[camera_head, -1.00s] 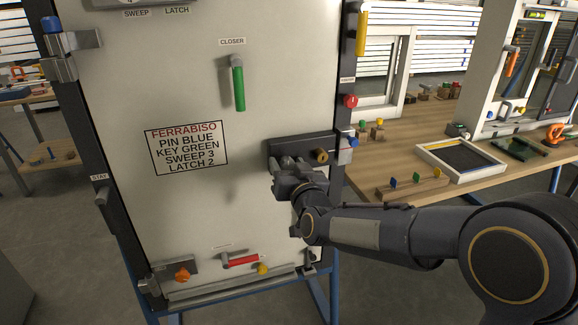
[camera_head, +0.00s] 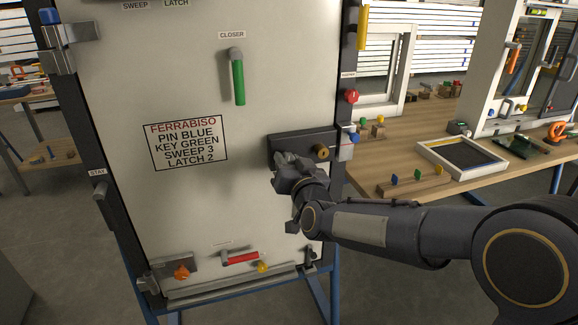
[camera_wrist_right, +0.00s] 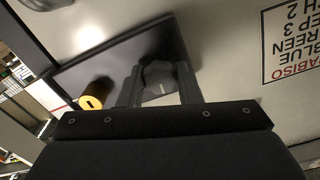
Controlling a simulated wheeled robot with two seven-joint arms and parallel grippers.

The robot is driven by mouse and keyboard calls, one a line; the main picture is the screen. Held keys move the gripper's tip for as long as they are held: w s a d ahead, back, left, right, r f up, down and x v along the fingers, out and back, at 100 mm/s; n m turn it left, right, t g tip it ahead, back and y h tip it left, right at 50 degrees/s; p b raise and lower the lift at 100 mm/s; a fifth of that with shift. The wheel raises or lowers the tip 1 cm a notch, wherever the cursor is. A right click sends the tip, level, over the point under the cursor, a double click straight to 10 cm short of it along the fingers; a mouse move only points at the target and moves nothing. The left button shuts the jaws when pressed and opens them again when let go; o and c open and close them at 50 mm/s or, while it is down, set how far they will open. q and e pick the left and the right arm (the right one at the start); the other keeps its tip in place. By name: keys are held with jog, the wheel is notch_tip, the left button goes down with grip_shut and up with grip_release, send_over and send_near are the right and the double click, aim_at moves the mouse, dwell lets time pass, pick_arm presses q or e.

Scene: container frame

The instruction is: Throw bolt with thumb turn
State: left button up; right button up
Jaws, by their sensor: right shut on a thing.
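The thumb turn (camera_wrist_right: 159,82) is a grey knob on a dark lock plate (camera_head: 300,143) at the right side of the white door panel (camera_head: 200,205). My right gripper (camera_wrist_right: 160,88) is shut on the thumb turn, with one finger on each side of it in the right wrist view. In the head view my right gripper (camera_head: 285,165) hides most of the knob. A brass key cylinder (camera_head: 321,152) sits on the same plate to the right of the knob; it also shows in the right wrist view (camera_wrist_right: 96,93). My left gripper is not in view.
A green closer handle (camera_head: 238,83) sticks out above the lock plate. A blue knob (camera_head: 354,138) and a red knob (camera_head: 351,96) are on the right edge. A red handle (camera_head: 242,258) is below. A workbench (camera_head: 400,150) stands right of the door.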

jog(key=m+b, duration=0.8)
jog(key=m, duration=0.3)
jog(key=shift+f+m, duration=0.15)
jog(key=shift+m, duration=0.15)
jog(key=m+b, duration=0.2)
jog(key=m, duration=0.2)
jog(key=shift+m+b, duration=0.3)
jog(key=shift+m, duration=0.1)
jog(key=o, duration=1)
